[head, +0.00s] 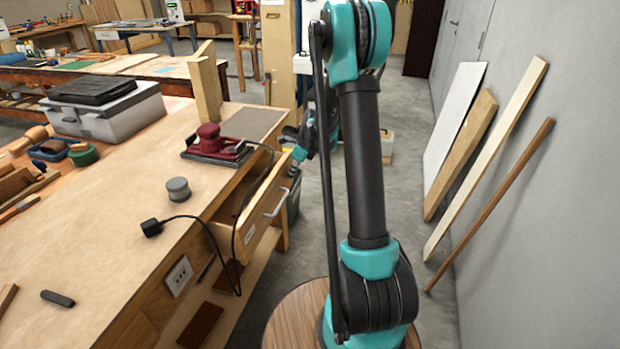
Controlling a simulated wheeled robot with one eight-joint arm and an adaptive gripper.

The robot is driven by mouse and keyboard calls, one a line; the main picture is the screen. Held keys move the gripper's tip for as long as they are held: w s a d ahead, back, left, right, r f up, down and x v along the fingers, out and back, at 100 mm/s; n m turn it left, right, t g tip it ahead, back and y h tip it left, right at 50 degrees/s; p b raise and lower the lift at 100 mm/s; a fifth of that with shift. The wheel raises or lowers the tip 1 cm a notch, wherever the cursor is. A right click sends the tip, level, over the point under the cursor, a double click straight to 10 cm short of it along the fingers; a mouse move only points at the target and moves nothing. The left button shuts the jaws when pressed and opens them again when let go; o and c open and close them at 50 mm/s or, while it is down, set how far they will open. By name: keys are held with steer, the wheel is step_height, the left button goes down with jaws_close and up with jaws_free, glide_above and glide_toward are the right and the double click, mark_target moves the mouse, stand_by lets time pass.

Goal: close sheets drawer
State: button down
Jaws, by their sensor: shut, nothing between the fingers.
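The drawer (262,218) in the side of the workbench is open, pulled out toward the right. Its light wood front carries a pale bar handle (277,203). The inside is dark, and I cannot make out any sheets in it. My gripper (296,158) is small in the view, shut and empty, close to the far end of the drawer front. I cannot tell whether it touches the wood. My own arm hides part of the space beside it.
The workbench (110,200) holds a red sander (217,143), a grey round tin (178,190) and a black plug (152,228). The sander's black cord runs down at the open drawer. Boards (485,160) lean on the right wall. Grey floor lies between.

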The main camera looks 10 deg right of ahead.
mark_target(264, 168)
steer(key=w+a, duration=0.2)
steer(key=a, duration=0.1)
steer(key=w+a, duration=0.1)
steer(key=a, duration=0.2)
steer(key=w+a, duration=0.2)
steer(key=a, duration=0.1)
steer(key=shift+w+a, duration=0.35)
steer(key=shift+a, duration=0.15)
